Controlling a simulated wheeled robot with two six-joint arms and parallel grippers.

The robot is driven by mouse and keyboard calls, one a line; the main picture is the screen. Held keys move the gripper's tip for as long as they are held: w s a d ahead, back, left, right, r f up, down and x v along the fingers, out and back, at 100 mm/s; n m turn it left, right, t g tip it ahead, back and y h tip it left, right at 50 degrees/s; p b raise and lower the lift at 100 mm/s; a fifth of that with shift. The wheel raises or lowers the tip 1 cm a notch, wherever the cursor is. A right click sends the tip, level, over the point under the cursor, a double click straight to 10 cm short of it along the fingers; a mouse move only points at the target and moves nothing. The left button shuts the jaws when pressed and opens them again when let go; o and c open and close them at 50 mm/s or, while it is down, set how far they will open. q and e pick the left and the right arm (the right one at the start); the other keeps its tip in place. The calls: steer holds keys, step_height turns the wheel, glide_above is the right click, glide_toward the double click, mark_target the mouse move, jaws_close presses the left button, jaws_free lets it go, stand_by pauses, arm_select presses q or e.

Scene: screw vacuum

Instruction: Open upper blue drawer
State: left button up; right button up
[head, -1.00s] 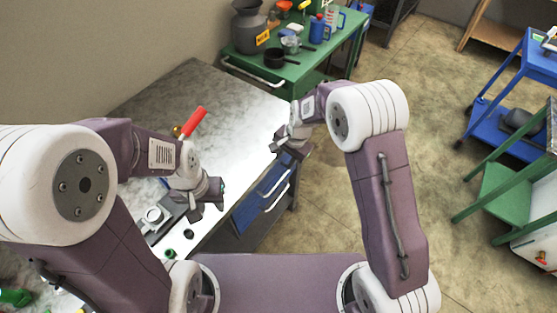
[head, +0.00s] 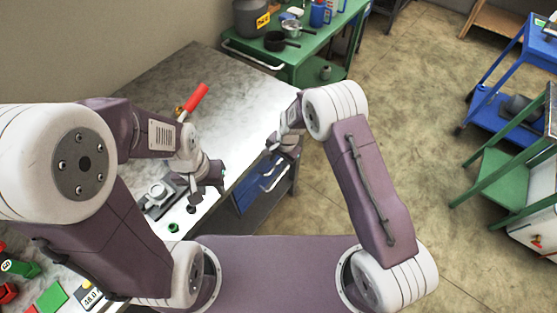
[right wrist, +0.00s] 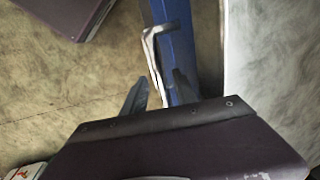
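The upper blue drawer (head: 252,184) is in the cabinet under the metal-topped bench, and it looks closed. Its front (right wrist: 180,50) runs down the right wrist view with its light handle (right wrist: 152,55) on the left side. My right gripper (head: 281,150) is beside the bench edge, just above the drawer handles, in the head view. In the right wrist view, the fingers of my right gripper (right wrist: 158,92) are apart, with the handle's near end between them, not gripped. My left gripper (head: 209,187) is over the bench, with its fingers apart and seemingly empty.
The bench top (head: 235,95) holds a red-handled tool (head: 195,98), a grey device (head: 158,194) and a small green part (head: 173,228). A green cart (head: 300,60) stands behind. The floor (head: 400,130) right of the drawers is open; a blue cart (head: 495,110) stands farther right.

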jaws_close()
stand_by(1.4)
